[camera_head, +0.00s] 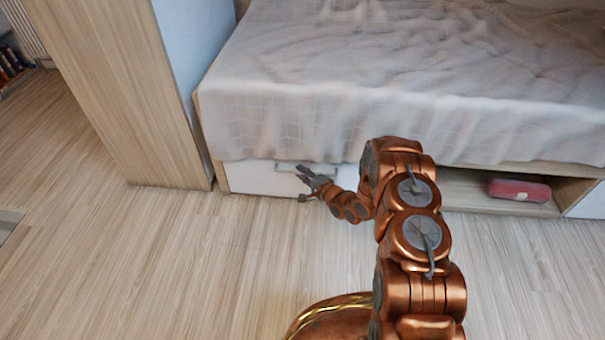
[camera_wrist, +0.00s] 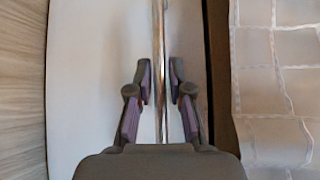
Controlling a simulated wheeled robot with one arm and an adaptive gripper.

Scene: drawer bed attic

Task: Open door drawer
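The white drawer (camera_head: 250,178) is under the bed, at its left end, and its front looks flush with the bed frame. Its pale handle (camera_head: 287,167) runs along the upper part of the front, partly hidden by my gripper (camera_head: 303,183). In the wrist view the drawer front (camera_wrist: 90,75) fills the middle, and the shiny handle bar (camera_wrist: 158,40) runs lengthwise. My gripper (camera_wrist: 160,78) has its two fingers apart, one on each side of the bar. A small gap shows on both sides, so the fingers are not closed on it.
A wooden cabinet (camera_head: 120,80) stands left of the drawer. The bed's sheet (camera_head: 290,110) hangs just above the drawer front. An open shelf with a red case (camera_head: 519,189) is at the right. The wooden floor (camera_head: 180,270) before the drawer is clear at the left.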

